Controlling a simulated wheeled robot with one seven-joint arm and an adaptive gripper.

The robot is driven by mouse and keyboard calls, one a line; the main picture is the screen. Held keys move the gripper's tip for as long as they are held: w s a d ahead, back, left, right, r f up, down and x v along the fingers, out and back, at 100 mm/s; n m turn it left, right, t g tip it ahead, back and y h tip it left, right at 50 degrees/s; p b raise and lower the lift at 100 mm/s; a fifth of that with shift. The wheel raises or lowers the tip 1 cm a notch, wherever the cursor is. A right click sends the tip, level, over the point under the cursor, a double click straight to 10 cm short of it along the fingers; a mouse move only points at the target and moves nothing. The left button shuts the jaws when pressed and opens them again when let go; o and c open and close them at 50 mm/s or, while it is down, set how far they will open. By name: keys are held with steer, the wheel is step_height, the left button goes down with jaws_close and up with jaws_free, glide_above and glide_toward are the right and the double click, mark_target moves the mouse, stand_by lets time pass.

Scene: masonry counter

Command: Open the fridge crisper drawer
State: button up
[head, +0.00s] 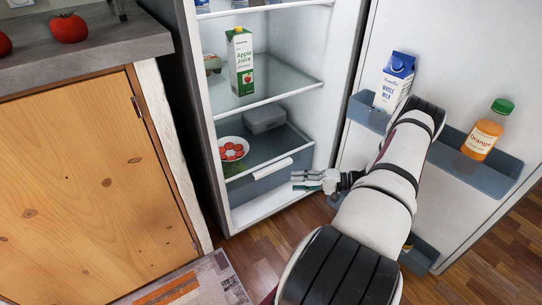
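The fridge stands open. Its crisper drawer (250,188), a bluish bin with a pale handle bar (272,168) along its upper front, is at the bottom of the compartment and looks pushed in. My gripper (302,181) is just right of the drawer's front, near the right end of the handle, with its fingers pointing left. The fingers look apart with nothing between them. I cannot tell whether a fingertip touches the drawer.
The fridge door (440,60) is swung to the right, with a milk carton (395,80) and an orange juice bottle (485,132) in its bins. A wooden cabinet (90,190) is left.

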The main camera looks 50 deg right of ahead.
steer(key=w+a+r+n+g+y, duration=0.1)
steer(key=w+a+r+n+g, duration=0.1)
steer(key=r, duration=0.6)
steer(key=w+a+r+n+g+y, duration=0.1)
steer(key=w+a+r+n+g, duration=0.1)
steer(key=a+r+g, duration=0.3)
steer(key=shift+w+a+r, duration=0.75)
steer(key=shift+a+r, duration=0.25)
steer(key=shift+r, duration=0.45)
